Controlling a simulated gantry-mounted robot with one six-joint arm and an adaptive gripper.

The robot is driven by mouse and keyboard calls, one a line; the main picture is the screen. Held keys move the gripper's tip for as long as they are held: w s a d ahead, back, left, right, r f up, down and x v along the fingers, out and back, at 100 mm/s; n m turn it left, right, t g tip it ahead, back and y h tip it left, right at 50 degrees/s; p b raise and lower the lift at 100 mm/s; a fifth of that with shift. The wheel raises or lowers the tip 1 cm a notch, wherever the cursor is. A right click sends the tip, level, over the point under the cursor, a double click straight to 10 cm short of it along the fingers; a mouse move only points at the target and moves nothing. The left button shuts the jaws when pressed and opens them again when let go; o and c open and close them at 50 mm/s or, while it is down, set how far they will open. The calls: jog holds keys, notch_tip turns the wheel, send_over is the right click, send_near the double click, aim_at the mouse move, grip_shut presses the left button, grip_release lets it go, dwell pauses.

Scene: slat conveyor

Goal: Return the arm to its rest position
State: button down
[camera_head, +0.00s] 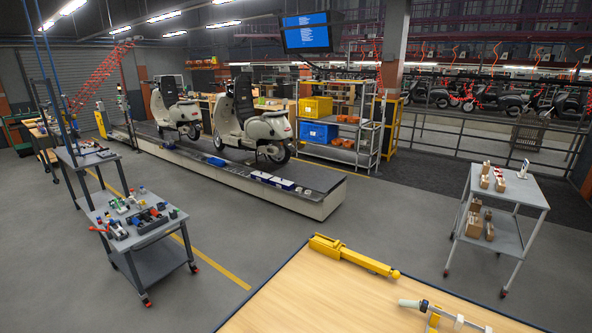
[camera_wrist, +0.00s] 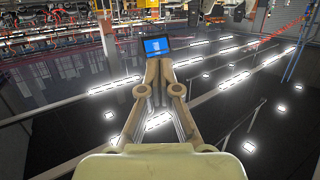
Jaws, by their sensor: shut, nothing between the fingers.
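My gripper (camera_wrist: 158,65) shows in the wrist view, its two pale fingers close together at the tips with no object between them. It points out into the open hall, apart from any surface. A hanging monitor with a blue screen (camera_wrist: 156,45) appears behind the fingertips, well away from them. The wrist picture is upside down, with ceiling lights in its lower part. I cannot make out my gripper in the head view.
Scooters (camera_head: 250,124) stand on the conveyor (camera_head: 318,194). Carts stand left (camera_head: 150,262) and right (camera_head: 505,236).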

jog(key=s+f+g+b, duration=0.1)
jog(key=s+f+b, duration=0.2)
jog(key=f, duration=0.4)
jog(key=s+f+g+b, duration=0.2)
jog(key=s+f+b, duration=0.1)
jog(key=f, duration=0.4)
notch_tip(320, 180, up, 22)
jog(key=p, duration=2.3)
jog(key=shift+s, duration=0.3)
jog(key=shift+d, duration=0.1)
